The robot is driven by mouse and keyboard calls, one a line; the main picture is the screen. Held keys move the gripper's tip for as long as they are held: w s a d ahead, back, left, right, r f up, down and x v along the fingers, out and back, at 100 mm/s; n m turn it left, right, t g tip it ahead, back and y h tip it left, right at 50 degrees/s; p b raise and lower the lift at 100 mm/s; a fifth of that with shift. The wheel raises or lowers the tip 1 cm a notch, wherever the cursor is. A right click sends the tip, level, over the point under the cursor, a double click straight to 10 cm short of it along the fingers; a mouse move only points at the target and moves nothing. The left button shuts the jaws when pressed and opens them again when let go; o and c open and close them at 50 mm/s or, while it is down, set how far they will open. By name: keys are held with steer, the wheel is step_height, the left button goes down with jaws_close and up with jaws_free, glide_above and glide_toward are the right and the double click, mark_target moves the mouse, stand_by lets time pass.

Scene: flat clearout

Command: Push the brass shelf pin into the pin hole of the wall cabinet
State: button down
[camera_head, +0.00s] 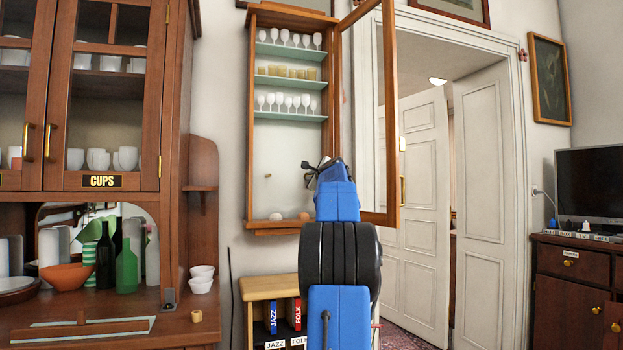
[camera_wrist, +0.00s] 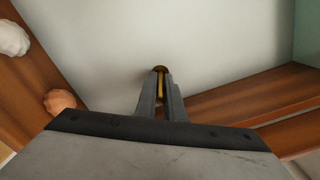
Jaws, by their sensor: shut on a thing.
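The wall cabinet (camera_head: 249,135) hangs with its glazed door (camera_head: 389,110) swung open to the right. My gripper (camera_head: 322,170) reaches into its lower, shelfless part. In the wrist view my gripper (camera_wrist: 160,92) is shut on the brass shelf pin (camera_wrist: 160,82), which shows as a thin gold strip between the fingers. A small round brown spot lies at the fingertips; I cannot tell whether it is the pin's end or the pin hole. A small brass-coloured dot (camera_head: 267,176) shows inside the cabinet, left of my gripper. The pin is not clear in the head view.
Glass shelves (camera_head: 285,83) with glasses are above my gripper. A white lump (camera_wrist: 12,38) and an orange-brown lump (camera_wrist: 60,101) lie on the cabinet's floor. The cups cabinet (camera_head: 170,100) stands left. A low wooden shelf unit (camera_head: 268,287) is below.

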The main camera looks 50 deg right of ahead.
steer(key=shift+w+d, duration=0.15)
steer(key=shift+w, duration=0.05)
steer(key=c, duration=1.8)
jaws_free()
steer(key=v, duration=1.7)
steer(key=shift+s, duration=0.15)
